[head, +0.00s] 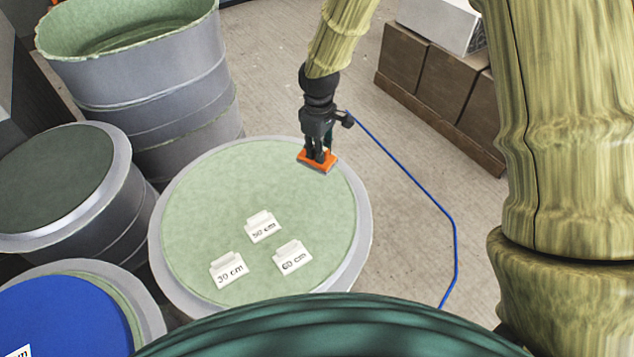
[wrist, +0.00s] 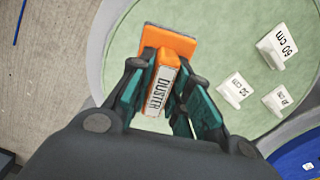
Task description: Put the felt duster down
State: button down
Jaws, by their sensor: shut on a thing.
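The felt duster (head: 318,161) is an orange block with a raised orange handle. In the wrist view the duster (wrist: 168,44) shows its handle with a white label reading "DUSTER". My gripper (head: 319,149) is shut on this handle, with a finger on each side; the gripper also shows in the wrist view (wrist: 158,88). The duster is over the far right part of the round green mould top (head: 220,200), near its grey rim. I cannot tell whether its underside touches the green surface.
Three white signs, 50 cm (head: 263,227), 30 cm (head: 228,269) and 60 cm (head: 293,257), stand on the near half of the green top. A tall open mould (head: 140,60), a dark-topped drum (head: 55,175) and a blue-topped one (head: 65,318) stand to the left.

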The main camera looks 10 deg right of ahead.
jog(key=shift+f+p, duration=1.15)
jog(key=shift+f, duration=3.55)
jog(key=shift+f, duration=0.1)
jog(key=c, duration=1.3)
grip_release()
jog(key=shift+r+b, duration=1.55)
jog(key=shift+r, duration=4.55)
